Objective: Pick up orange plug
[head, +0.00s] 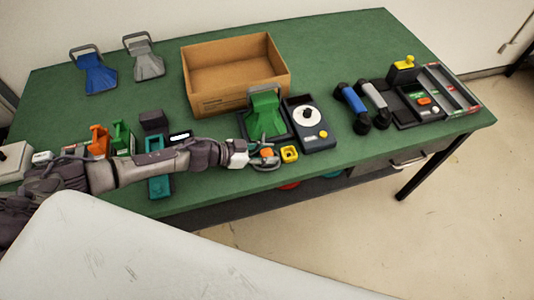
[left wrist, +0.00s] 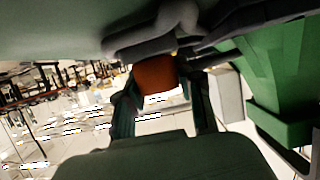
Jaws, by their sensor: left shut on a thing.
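My left arm reaches across from the left in the head view. Its gripper (head: 268,157) is at the front edge of the green table, in front of the green holder. It is shut on the orange plug (head: 267,153), a small orange block. In the left wrist view the plug (left wrist: 155,75) shows orange-brown between the two dark fingers. Its lower end shows; the top is hidden by a grey part. I cannot tell whether it touches the table. My right gripper is in neither view.
A yellow block (head: 289,154) stands just right of the gripper. Behind are a green holder (head: 265,112), a dial device (head: 308,120) and an open cardboard box (head: 220,103). Blue and grey handsets (head: 353,105) lie further right. The table's (head: 330,45) back right is clear.

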